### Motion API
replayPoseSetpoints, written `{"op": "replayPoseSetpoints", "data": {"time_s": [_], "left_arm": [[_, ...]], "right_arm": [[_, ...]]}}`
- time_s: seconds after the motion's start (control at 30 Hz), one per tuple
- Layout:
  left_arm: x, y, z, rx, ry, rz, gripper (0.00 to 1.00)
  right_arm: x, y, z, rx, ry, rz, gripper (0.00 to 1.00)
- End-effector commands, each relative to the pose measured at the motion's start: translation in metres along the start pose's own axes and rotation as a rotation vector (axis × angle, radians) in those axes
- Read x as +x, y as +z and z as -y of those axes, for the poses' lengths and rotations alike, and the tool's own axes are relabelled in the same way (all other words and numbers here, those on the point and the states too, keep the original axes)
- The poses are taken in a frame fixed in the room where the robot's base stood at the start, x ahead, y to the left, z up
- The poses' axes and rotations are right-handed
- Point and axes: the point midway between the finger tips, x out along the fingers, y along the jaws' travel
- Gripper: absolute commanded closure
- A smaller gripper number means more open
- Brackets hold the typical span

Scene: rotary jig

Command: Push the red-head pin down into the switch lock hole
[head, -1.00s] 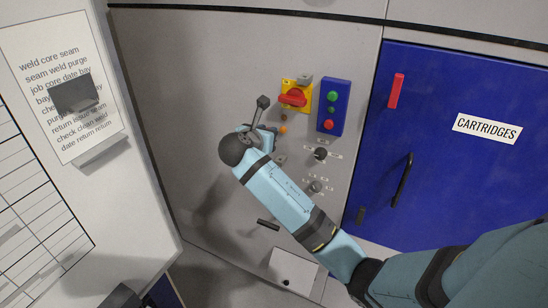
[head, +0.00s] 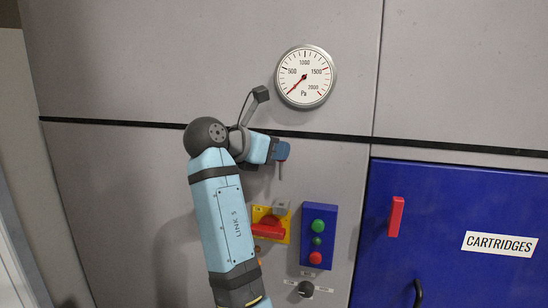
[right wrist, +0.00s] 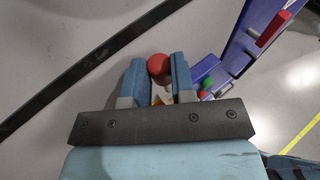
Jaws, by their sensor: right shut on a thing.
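My right gripper (head: 282,153) is in front of the grey panel, above the rotary switch. Its fingers (right wrist: 158,82) are shut on the red-head pin, whose round red head (right wrist: 159,66) shows between them in the right wrist view. In the head view the pin's thin shaft (head: 281,174) points down, apart from the switch. The switch has a yellow plate (head: 286,238) and a red handle (head: 267,230). A grey lock piece (head: 281,205) sits at its top, a little below the pin. The hole itself is too small to make out. My left gripper is not in view.
A blue button box (head: 318,236) stands just right of the switch. A round gauge (head: 305,77) is above the gripper. A black knob (head: 305,289) is below. The blue cartridges door (head: 450,205) with a red bar (head: 396,216) is at the right.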

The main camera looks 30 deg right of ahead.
Motion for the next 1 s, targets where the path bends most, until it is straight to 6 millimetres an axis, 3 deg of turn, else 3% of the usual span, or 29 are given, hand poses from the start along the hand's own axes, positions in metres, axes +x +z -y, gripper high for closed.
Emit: {"op": "replayPoseSetpoints", "data": {"time_s": [0.47, 1.0], "left_arm": [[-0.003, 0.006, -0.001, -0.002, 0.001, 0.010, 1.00], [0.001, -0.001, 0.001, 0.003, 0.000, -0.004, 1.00]], "right_arm": [[0.001, -0.003, 0.000, -0.003, 0.007, -0.002, 0.99], [0.007, -0.023, 0.000, -0.004, 0.007, -0.002, 0.99]]}}
